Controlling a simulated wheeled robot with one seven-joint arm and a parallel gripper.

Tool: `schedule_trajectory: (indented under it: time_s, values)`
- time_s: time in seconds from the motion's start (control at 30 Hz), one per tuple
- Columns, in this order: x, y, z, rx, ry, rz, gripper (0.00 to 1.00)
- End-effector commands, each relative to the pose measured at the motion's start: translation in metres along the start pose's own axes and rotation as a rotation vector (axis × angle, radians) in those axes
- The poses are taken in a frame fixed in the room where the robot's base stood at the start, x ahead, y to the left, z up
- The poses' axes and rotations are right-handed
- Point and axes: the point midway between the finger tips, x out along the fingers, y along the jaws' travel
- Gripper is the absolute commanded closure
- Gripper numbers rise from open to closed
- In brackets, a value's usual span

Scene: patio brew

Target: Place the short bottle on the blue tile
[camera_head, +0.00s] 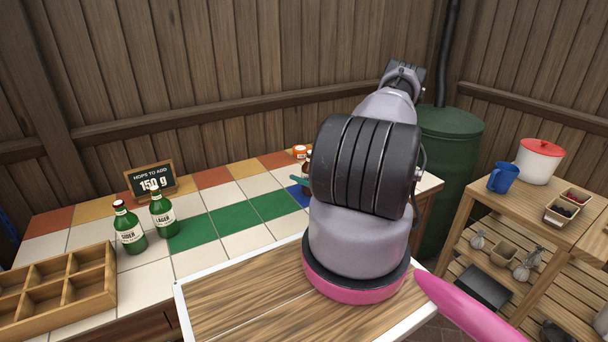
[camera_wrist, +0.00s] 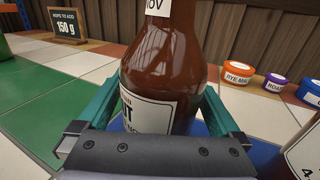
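A brown glass bottle with a white label stands upright between the teal fingers of my gripper (camera_wrist: 162,95) in the wrist view (camera_wrist: 165,65). The fingers meet its sides, and its top is out of that view. In the head view my arm hides most of the bottle (camera_head: 308,162), and one teal finger shows to its left. The blue tile (camera_head: 298,194) lies just below, partly hidden by my arm. Blue also shows under the bottle in the wrist view (camera_wrist: 200,128). I cannot tell whether the bottle's base touches the tile.
Two green bottles (camera_head: 129,230) stand at the left of the tiled counter, near a wooden crate (camera_head: 60,292). A chalkboard sign (camera_head: 151,180) is behind. Small jars (camera_wrist: 238,73) stand behind the brown bottle. Another labelled thing (camera_wrist: 304,150) is close at right. The green tiles (camera_head: 235,217) are clear.

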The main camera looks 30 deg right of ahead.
Motion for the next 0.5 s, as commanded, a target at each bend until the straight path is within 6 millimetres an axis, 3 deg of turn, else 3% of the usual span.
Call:
schedule_trajectory:
  time_s: [0.27,0.5]
  values:
    - [-0.001,-0.001,0.004,-0.001,0.0,-0.001,0.0]
    - [-0.043,-0.002,0.002,0.001,0.002,-0.005,0.0]
